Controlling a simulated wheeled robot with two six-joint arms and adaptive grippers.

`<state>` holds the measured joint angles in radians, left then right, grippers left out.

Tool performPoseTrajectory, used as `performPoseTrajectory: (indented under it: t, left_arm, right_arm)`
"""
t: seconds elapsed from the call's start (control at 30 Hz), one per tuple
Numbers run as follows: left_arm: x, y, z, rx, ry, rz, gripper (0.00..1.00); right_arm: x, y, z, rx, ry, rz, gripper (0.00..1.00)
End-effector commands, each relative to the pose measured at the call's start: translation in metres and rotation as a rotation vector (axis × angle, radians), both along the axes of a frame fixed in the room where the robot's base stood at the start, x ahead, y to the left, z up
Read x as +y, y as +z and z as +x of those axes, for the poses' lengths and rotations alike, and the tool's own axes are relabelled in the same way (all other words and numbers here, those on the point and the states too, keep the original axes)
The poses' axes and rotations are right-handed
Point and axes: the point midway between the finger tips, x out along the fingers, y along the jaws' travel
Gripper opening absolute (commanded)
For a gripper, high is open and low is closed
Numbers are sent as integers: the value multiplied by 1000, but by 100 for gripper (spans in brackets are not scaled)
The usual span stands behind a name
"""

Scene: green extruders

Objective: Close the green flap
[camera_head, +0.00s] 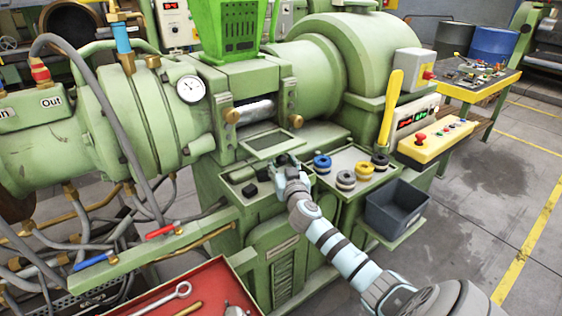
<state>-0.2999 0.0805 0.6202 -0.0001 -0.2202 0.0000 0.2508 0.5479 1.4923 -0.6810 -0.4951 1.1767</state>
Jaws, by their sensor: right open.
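The green flap (270,142) hangs open, lying nearly flat below an opening in the front of the green extruder (316,68). A shiny metal shaft (256,111) shows inside the opening. My right arm reaches in from the lower right. My right gripper (280,165) is open, small in the picture, just below the flap's front edge. I cannot tell whether it touches the flap. My left gripper is out of view.
Blue and yellow ring-shaped parts (364,169) sit on a tray right of my gripper. A dark bin (397,208) stands further right. A yellow lever (391,108) rises beside the control panel (437,135). A red tool tray (190,290) is at the lower left.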

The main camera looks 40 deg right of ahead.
Motion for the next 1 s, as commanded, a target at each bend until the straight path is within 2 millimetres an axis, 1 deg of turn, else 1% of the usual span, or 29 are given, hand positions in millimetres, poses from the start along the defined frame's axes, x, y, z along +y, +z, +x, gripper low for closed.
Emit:
performPoseTrajectory:
  t: [0.03,0.13,0.4,0.43,0.47,0.7,0.73,1.0]
  left_arm:
    - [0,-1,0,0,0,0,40]
    - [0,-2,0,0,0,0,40]
    - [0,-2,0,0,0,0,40]
    - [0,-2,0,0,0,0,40]
    - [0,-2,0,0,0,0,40]
    - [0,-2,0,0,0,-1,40]
    - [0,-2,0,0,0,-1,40]
    - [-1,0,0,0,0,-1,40]
  right_arm:
    - [-3,-1,5,0,-1,1,47]
    - [-7,-1,12,0,0,1,47]
    - [-8,0,15,0,1,0,47]
    - [-8,0,15,0,1,0,46]
    - [-8,0,15,0,1,0,41]
    - [-8,0,15,1,1,0,2]
    - [-8,0,15,1,1,0,0]
    - [-8,1,15,4,1,0,0]
